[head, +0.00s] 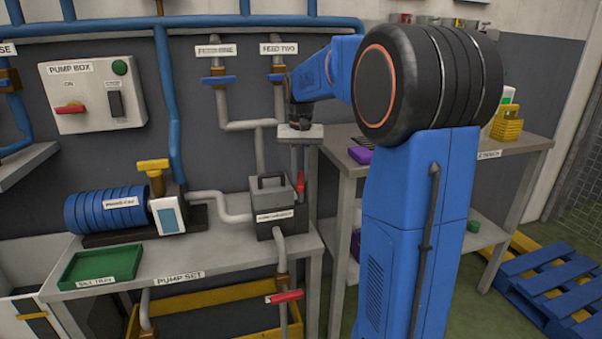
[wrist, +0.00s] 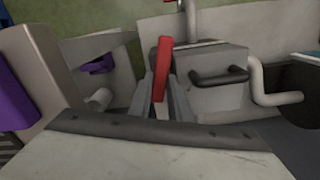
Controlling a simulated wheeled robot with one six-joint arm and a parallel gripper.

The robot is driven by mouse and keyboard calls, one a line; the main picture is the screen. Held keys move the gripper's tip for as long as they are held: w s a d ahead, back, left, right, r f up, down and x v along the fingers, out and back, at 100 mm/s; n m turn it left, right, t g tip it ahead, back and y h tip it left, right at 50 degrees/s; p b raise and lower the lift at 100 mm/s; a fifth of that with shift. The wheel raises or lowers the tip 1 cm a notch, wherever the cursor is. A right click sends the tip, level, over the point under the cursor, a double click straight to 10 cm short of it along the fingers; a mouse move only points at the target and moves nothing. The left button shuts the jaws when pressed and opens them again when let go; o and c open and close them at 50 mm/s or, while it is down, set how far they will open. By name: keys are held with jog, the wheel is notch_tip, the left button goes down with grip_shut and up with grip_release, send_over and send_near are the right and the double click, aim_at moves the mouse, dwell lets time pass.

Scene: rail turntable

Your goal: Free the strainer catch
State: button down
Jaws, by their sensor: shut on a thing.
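The strainer (head: 268,232) is a grey box with a dark handle on its lid, standing at the right end of the pump bench. Its red catch (head: 301,183) stands upright at the box's right side. In the wrist view the red catch (wrist: 163,62) rises between my two grey fingers, beside the strainer box (wrist: 208,78). My gripper (head: 297,168) points down from above and is shut on the catch; its fingers also show in the wrist view (wrist: 163,98). The lower part of the catch is hidden by the fingers and palm.
The pump (head: 110,208), a green tray (head: 97,267) and pipes (head: 222,205) stand left of the strainer. A red-handled valve (head: 285,296) sits below the bench edge. A second bench (head: 480,160) stands to the right, with a purple object (head: 360,155) on it.

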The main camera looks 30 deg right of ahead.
jog(key=shift+n, duration=0.6)
jog(key=c, duration=1.6)
grip_release()
jog(key=shift+c, duration=0.2)
notch_tip(320, 180, up, 17)
jog(key=shift+r, duration=0.2)
jog(key=shift+a, duration=0.1)
